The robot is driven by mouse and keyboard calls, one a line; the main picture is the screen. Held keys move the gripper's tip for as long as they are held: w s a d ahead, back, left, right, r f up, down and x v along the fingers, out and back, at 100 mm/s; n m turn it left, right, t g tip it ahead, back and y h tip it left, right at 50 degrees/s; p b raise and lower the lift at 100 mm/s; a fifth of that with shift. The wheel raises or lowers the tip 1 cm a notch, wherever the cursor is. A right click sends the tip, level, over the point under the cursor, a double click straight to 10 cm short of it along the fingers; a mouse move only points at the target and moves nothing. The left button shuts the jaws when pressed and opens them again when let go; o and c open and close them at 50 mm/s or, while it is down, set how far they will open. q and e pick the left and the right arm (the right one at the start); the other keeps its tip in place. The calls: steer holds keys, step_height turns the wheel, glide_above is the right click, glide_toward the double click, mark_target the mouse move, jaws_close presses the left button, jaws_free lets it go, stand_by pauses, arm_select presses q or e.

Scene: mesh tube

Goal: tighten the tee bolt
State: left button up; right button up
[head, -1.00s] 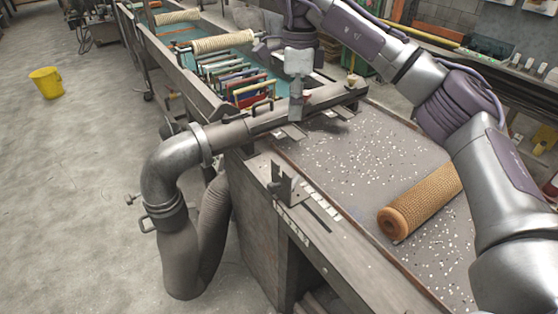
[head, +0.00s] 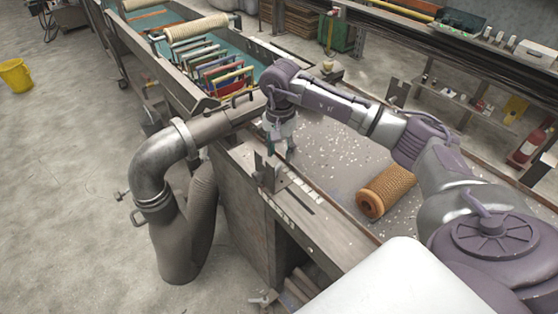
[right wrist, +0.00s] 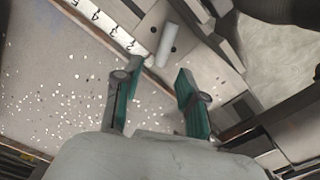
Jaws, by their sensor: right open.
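A small T-shaped bolt (head: 121,196) sticks out beside the clamp at the lower end of the grey pipe elbow, left of the bench. A second T-shaped piece (head: 262,298) shows low at the bench front. I cannot tell which one the task means. My right gripper (head: 281,150) is over the bench's near left edge, close to an upright metal bracket (head: 263,170). In the right wrist view its green-padded fingers (right wrist: 157,80) are apart with nothing between them. A short grey cylinder (right wrist: 166,44) lies beyond the fingertips, beside a marked strip. My left gripper is out of view.
A brown mesh tube (head: 385,192) lies on the speckled bench top, right of the gripper. The pipe elbow (head: 160,160) and a flexible hose (head: 203,200) stand left of the bench. A trough (head: 190,62) holds several coloured frames. Floor at left is open; a yellow bucket (head: 15,75) stands there.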

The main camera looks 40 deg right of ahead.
mark_target(280, 163)
steer(key=shift+f+p, duration=0.5)
steer(key=shift+f, duration=2.25)
jaws_close()
